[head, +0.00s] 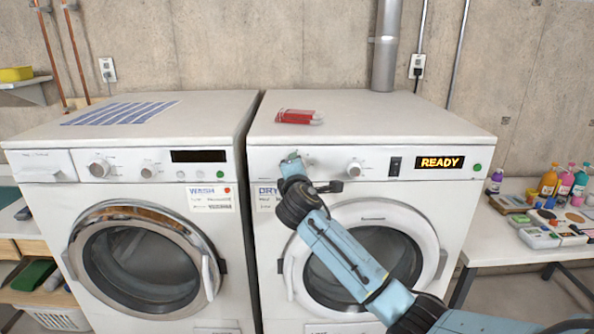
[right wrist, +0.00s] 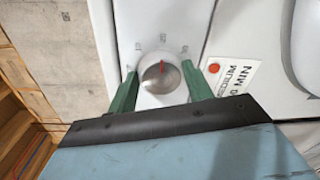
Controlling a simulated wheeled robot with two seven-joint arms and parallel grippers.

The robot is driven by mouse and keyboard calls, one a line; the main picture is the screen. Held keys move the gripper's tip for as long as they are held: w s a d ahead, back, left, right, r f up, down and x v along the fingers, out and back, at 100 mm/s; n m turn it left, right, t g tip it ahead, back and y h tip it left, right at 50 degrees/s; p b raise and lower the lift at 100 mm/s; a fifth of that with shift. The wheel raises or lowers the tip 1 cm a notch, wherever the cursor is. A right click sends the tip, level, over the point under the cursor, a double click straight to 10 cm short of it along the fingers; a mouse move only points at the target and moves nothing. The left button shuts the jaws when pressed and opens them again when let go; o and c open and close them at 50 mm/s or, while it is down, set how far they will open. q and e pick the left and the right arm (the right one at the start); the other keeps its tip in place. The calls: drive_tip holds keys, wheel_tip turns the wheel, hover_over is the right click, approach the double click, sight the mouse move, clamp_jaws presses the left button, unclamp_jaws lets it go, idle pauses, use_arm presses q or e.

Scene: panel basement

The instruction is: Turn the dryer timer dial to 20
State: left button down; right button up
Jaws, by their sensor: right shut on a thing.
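The dryer (head: 372,122) is the white machine on the right. My right gripper (head: 292,157) is at the left part of its control panel. In the right wrist view its two green fingers (right wrist: 161,84) are shut on the round, silvery timer dial (right wrist: 157,75), one on each side. A red pointer on the dial points nearly straight up in that picture, toward the top mark. In the head view my gripper mostly hides this dial. My left gripper is not in view.
A second dryer knob (head: 355,168), a dark switch (head: 394,166), a READY display (head: 440,162) and a green button (head: 476,168) sit to the right. The washer (head: 150,218) stands left. A red item (head: 296,116) lies on the dryer. Bottles and paints crowd the right table.

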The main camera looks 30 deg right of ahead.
drive_tip(key=shift+m, duration=0.6)
drive_tip(key=o, duration=1)
drive_tip(key=shift+c, duration=0.2)
drive_tip(key=b+v, duration=0.1)
drive_tip(key=v, duration=1.2)
drive_tip(key=shift+s, duration=0.25)
drive_tip(key=shift+f, duration=0.1)
